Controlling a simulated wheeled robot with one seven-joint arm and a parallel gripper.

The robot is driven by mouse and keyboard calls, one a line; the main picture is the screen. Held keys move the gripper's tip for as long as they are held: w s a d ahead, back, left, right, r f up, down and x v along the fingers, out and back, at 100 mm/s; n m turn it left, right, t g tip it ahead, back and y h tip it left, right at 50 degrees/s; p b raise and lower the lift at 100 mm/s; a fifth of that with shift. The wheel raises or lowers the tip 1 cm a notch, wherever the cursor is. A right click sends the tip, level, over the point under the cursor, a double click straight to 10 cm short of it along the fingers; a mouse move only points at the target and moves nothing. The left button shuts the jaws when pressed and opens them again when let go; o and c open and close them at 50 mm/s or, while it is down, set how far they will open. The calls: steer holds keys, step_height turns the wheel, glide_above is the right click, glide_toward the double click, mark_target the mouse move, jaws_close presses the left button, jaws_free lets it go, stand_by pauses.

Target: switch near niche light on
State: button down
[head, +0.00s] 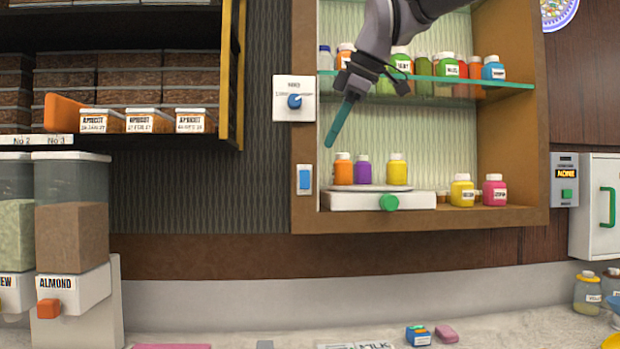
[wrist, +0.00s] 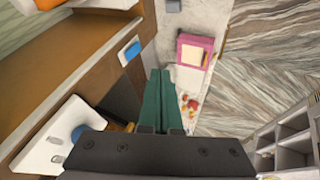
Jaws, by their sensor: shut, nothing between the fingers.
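The niche (head: 420,225) is a wooden-framed recess with a pale ribbed back. A white switch plate with a blue rocker (head: 305,180) sits low on its left frame post; the rocker also shows in the wrist view (wrist: 132,52). A white plate with a blue round knob (head: 294,101) is higher, left of the niche; it shows at lower left in the wrist view (wrist: 80,133). My gripper (head: 329,144) has its teal fingers shut and empty, pointing down in front of the niche's left part, above and right of the rocker, apart from it. I cannot tell whether the light is on.
A glass shelf (head: 440,82) with several bottles crosses the niche. A white scale (head: 345,201) with a green knob and jars stands on its floor. Shelves of boxes (head: 150,120) and dispensers (head: 75,210) are at left. The wall below the niche is clear.

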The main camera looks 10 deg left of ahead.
mark_target(309, 177)
steer(key=shift+a, duration=0.15)
steer(key=x, duration=0.4)
steer(key=w+x, duration=0.1)
steer(key=x, duration=0.2)
steer(key=w+r+x, duration=0.1)
steer(key=x, duration=0.3)
steer(key=shift+w+a+f, duration=0.25)
steer(key=shift+f, duration=0.05)
steer(key=shift+w+a, duration=0.15)
steer(key=shift+w, duration=0.35)
steer(key=shift+w+a+f, duration=0.1)
steer(key=shift+w, duration=0.1)
